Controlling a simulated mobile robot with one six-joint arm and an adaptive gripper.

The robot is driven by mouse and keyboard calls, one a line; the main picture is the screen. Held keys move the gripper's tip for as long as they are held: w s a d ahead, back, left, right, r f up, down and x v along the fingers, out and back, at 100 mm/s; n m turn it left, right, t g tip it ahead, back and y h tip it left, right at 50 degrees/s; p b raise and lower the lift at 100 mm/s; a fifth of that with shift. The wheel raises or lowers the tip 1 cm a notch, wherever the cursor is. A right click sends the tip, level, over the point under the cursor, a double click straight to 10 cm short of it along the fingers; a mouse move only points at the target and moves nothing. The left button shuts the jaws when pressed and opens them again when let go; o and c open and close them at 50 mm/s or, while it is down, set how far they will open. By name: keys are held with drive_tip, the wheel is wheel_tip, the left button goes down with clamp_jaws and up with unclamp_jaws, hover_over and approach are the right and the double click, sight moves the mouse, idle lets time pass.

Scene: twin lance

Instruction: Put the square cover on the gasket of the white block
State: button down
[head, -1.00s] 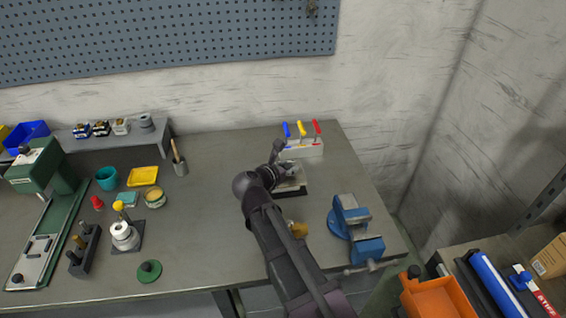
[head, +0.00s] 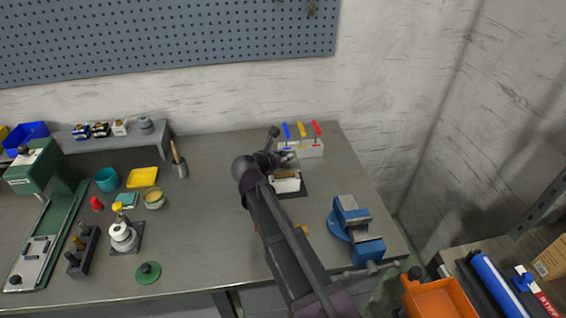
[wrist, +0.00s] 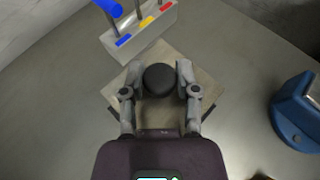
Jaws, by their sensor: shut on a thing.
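My gripper (wrist: 160,79) is shut on the round black knob (wrist: 159,77) of the square cover (wrist: 160,112), a thin beige-grey plate that lies flat under the fingers in the wrist view. In the head view my gripper (head: 285,160) is just behind and above the white block (head: 286,187). The white block stands on a dark mat (head: 299,191), with a tan-brown gasket (head: 287,175) showing on its top. The cover is hard to make out in the head view. In the wrist view it hides the block.
A white rack with blue, yellow and red handles (head: 309,150) stands close behind my gripper. A blue vise (head: 350,222) stands at the front right. A green disc (head: 148,272) and several small items are at the left.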

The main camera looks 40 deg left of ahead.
drive_tip(key=shift+w+a+f, duration=0.25)
drive_tip(key=shift+a, duration=0.05)
drive_tip(key=shift+f+b, duration=1.55)
drive_tip(key=shift+b, duration=0.25)
drive_tip(key=shift+f, duration=0.15)
drive_tip(key=shift+c, duration=1.8)
unclamp_jaws()
drive_tip(key=shift+s+d+r, duration=0.1)
drive_tip(key=shift+s+r, duration=0.05)
drive_tip(key=shift+r, duration=0.15)
drive_tip(key=shift+s+r+p, duration=0.15)
drive_tip(key=shift+s+p, duration=0.15)
drive_tip(key=shift+s, duration=0.05)
drive_tip(key=p+v, duration=0.4)
drive_tip(key=v, duration=0.7)
